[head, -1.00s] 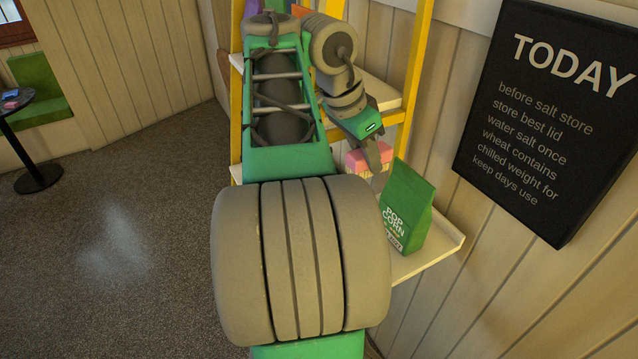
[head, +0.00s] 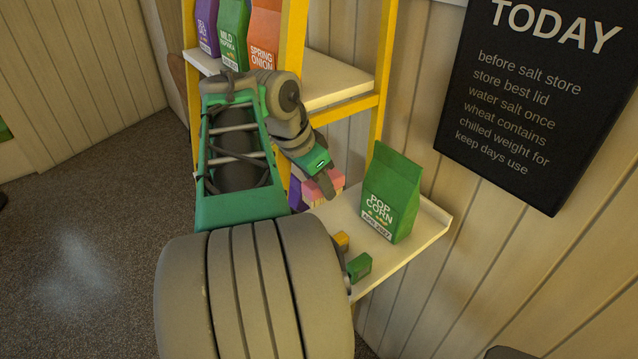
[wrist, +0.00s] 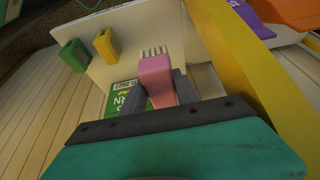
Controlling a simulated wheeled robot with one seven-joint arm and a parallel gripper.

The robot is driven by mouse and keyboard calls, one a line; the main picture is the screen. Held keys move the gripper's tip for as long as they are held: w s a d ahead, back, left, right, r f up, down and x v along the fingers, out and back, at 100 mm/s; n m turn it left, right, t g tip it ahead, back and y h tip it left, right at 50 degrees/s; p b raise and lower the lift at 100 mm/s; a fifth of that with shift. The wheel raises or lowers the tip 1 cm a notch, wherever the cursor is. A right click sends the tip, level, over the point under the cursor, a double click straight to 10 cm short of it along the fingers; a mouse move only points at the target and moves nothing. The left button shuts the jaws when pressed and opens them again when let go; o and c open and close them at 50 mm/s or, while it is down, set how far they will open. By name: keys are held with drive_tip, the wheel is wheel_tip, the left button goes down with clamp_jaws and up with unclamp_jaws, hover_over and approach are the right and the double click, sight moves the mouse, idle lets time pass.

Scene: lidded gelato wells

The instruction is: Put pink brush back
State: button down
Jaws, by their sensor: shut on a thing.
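The pink brush (head: 326,189) is in my gripper (head: 322,180), over the far left part of the lower white shelf (head: 405,262). In the wrist view, the pink brush (wrist: 157,76) sits between the dark fingers, its pale bristles pointing away from my gripper. My gripper is shut on it. In the head view the fingers partly cover the brush. I cannot tell whether the brush touches the shelf.
A green popcorn bag (head: 391,193) stands on the lower shelf. A green block (head: 360,267) and a yellow block (head: 341,240) are at its front edge. Yellow posts (head: 382,75) frame the shelves. Several bags, including an orange one (head: 264,38), stand on the upper shelf.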

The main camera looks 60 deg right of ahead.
drive_tip(key=shift+w+a, duration=0.15)
wheel_tip(320, 180, down, 8)
drive_tip(key=b, duration=0.7)
drive_tip(key=shift+f+b, duration=0.4)
drive_tip(key=shift+b, duration=0.2)
drive_tip(key=c, duration=1.3)
unclamp_jaws()
drive_tip(key=shift+o, duration=0.7)
drive_tip(key=o, duration=0.5)
drive_tip(key=shift+c, duration=0.2)
